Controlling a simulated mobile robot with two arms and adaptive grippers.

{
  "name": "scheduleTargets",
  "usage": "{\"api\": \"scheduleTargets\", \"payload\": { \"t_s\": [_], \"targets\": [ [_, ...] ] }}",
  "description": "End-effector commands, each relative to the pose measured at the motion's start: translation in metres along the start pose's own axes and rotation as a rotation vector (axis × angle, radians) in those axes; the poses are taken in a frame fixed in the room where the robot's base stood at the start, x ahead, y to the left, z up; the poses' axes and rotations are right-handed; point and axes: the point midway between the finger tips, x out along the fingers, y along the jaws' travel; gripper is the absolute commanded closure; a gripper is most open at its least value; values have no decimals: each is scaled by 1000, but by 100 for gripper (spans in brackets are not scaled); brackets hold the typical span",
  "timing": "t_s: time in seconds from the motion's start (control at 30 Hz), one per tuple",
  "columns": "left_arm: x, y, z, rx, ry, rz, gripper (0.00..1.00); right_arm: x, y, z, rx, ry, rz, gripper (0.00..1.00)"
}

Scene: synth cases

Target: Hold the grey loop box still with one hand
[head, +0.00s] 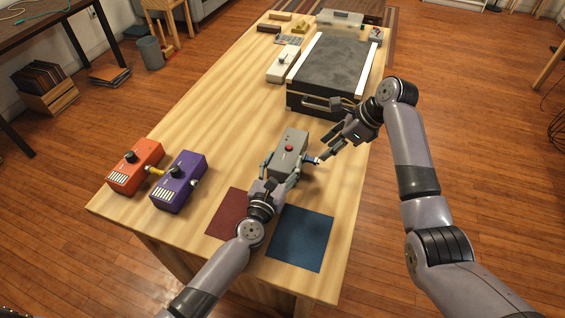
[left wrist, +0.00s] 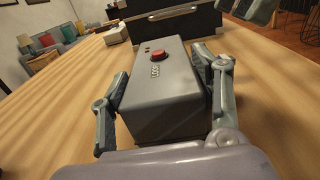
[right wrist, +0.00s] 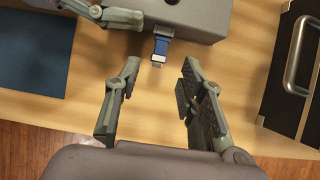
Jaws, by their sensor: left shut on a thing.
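The grey loop box (head: 291,146), with a red button on top, stands on the wooden table. My left gripper (head: 281,172) is shut on it, one finger on each side; the left wrist view shows the box (left wrist: 163,98) between the fingers. A small blue plug-like piece (right wrist: 161,46) with a metal end sticks out at the box's right side; I cannot tell how it is joined to the box. My right gripper (right wrist: 158,82) is open and empty, its fingertips just short of the blue piece and apart from it.
A dark red mat (head: 229,213) and a blue mat (head: 300,239) lie at the table's near edge. Orange (head: 135,166) and purple (head: 179,182) pedals stand at left. A dark case (head: 333,69) with a handle stands behind the box. The table's left middle is clear.

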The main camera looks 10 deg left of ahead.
Motion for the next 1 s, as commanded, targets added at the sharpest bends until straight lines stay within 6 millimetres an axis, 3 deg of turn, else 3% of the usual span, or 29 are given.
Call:
{"api": "scheduleTargets", "payload": {
  "t_s": [0.2, 0.43, 0.9, 1.0],
  "targets": [
    [0, 0, 0, 1, 1, 0, 78, 34, 1, 0, -1, 2, 2, 63],
    [0, 0, 0, 1, 1, 0, 78, 58, 0, 0, -2, 0, 0, 63],
    [0, 0, -1, 1, 1, 0, 78, 68, 0, 0, -3, 0, -1, 63],
    [0, 0, -1, 1, 1, 0, 78, 68, 0, 0, -3, 0, -1, 70]
  ]
}}
